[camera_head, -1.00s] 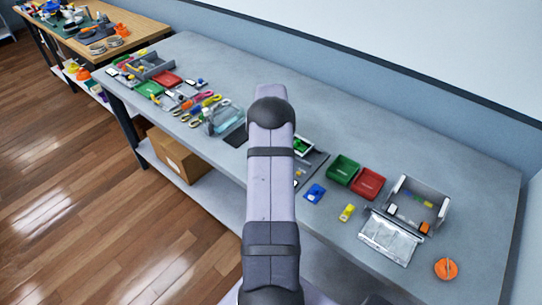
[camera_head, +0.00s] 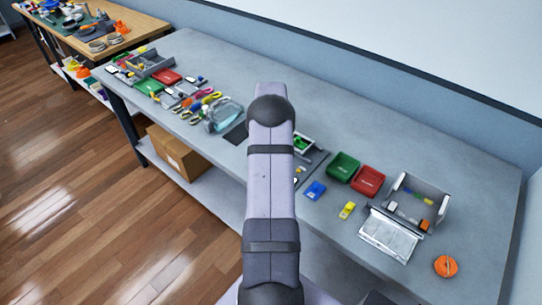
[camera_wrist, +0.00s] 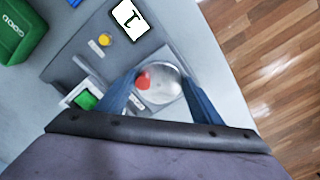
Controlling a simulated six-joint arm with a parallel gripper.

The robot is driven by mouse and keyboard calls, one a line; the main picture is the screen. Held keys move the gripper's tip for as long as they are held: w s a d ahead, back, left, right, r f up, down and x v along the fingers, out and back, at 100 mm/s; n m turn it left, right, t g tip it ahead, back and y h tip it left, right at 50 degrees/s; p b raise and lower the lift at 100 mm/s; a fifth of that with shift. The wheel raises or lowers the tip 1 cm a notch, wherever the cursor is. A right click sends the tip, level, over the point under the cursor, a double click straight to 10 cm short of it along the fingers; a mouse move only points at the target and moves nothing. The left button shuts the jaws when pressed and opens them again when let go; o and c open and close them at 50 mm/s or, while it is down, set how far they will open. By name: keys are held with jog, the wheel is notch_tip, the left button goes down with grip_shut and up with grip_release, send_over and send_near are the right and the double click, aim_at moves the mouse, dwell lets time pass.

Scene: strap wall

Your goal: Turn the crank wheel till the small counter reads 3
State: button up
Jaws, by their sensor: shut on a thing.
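The crank wheel (camera_wrist: 160,84) is a silver disc with a red spot (camera_wrist: 143,80) on its left part, on a grey panel (camera_wrist: 62,66) in the wrist view. My gripper (camera_wrist: 158,78) is shut on the wheel, with one blue-grey finger at its left side and one at its right. The small counter (camera_wrist: 129,19) is a white display with a black figure that looks like a tilted, turned 1. In the head view my arm hides the wheel and most of the panel.
The panel also has a yellow button (camera_wrist: 104,40) and a green square (camera_wrist: 85,99) in a white frame. A green bin (camera_head: 343,167), a red bin (camera_head: 368,180), a blue item (camera_head: 315,190) and a yellow item (camera_head: 347,210) lie to the right. An open grey box (camera_head: 420,203) stands farther right.

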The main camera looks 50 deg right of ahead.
jog(key=m, duration=0.2)
jog(key=m+b, duration=0.1)
jog(key=m, duration=0.1)
jog(key=shift+w+a+m, duration=0.1)
jog(key=shift+w+m, duration=0.1)
jog(key=shift+m, duration=0.1)
jog(key=shift+w+m+b, duration=0.15)
jog(key=shift+m+b, duration=0.4)
jog(key=shift+m, duration=1.25)
jog(key=o, duration=1)
jog(key=shift+r+b, duration=1.15)
jog(key=shift+r, duration=2.55)
jog(key=shift+a, duration=0.15)
